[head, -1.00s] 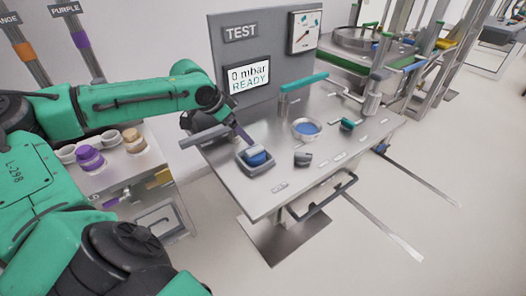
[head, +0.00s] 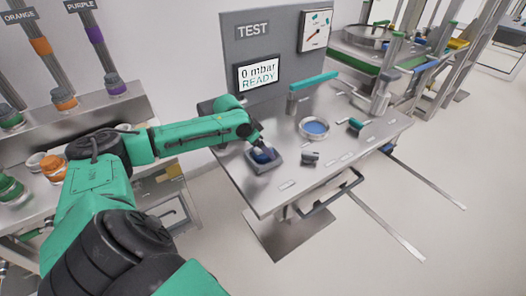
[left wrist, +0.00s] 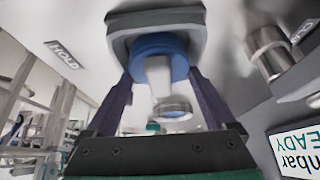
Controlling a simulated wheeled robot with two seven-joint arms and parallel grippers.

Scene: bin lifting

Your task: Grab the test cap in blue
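The blue test cap (head: 265,156) sits in a grey square holder (head: 278,165) at the near left of the test table, mostly hidden by my left gripper (head: 261,146). In the left wrist view, the blue cap (left wrist: 160,45) lies below the dark holder edge, with a pale metal stem in front of it. The fingers of my left gripper (left wrist: 159,78) stand wide apart, one on each side of the cap. Whether the fingertips touch it is unclear. My right gripper is out of view.
The steel test table (head: 290,200) carries a ring dish with blue inside (head: 314,129), a small grey clamp (head: 310,158) and a teal-handled bar. The TEST panel (head: 265,45) stands behind, its screen reading 0 mbar READY. Orange and purple caps are at the left.

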